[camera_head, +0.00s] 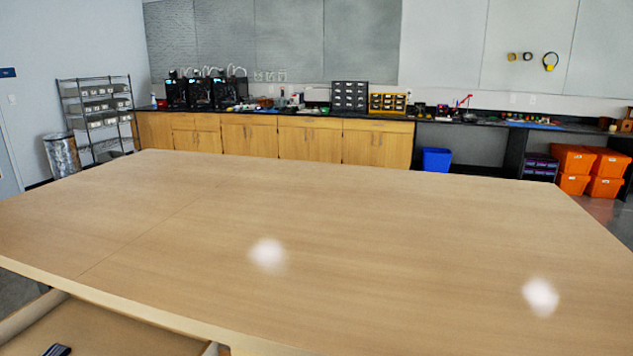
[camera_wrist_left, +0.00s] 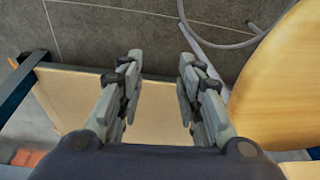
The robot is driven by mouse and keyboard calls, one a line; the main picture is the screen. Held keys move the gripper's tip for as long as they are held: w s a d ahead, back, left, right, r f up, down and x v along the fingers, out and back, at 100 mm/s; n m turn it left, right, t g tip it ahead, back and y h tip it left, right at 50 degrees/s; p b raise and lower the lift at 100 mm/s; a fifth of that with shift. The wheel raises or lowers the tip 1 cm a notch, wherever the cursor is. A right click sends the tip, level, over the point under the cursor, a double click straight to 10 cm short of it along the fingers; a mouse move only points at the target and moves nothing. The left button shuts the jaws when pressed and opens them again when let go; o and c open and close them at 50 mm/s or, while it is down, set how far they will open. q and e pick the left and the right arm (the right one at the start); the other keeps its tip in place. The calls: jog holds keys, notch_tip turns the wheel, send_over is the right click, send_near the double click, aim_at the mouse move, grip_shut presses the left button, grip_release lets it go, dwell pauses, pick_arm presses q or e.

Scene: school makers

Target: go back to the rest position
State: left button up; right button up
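My left gripper (camera_wrist_left: 158,95) shows in the left wrist view with its two grey fingers apart. It is open, with nothing between the fingers. Below it lie a tan board or panel (camera_wrist_left: 155,115) and a dark grey tiled floor (camera_wrist_left: 110,40). Neither gripper can be made out in the head view, and the right gripper is in no view. A small dark piece shows at the bottom left edge of the head view; I cannot tell what it is.
A large bare wooden table (camera_head: 330,230) fills the head view. Beyond it stand wooden cabinets (camera_head: 250,135), a blue bin (camera_head: 436,160), orange crates (camera_head: 574,160) and a wire shelf (camera_head: 97,115). A rounded wooden surface (camera_wrist_left: 280,85) is close at the right in the wrist view.

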pick_arm(q)
notch_tip(320, 180, down, 26)
jog(key=s+b, duration=0.2)
jog(key=b, duration=0.9)
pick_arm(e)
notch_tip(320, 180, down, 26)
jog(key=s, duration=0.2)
pick_arm(q)
jog(key=s+a+f+g+p, duration=0.1)
jog(key=s+a+g+p, duration=0.1)
jog(key=s+p, duration=1.5)
jog(key=shift+s+a+f, duration=0.3)
jog(key=shift+s+a, duration=0.25)
jog(key=shift+a, duration=0.15)
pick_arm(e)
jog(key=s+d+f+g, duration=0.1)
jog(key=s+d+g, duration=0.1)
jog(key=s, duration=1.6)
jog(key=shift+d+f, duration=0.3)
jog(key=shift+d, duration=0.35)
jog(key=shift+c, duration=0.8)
pick_arm(q)
jog(key=shift+s, duration=0.15)
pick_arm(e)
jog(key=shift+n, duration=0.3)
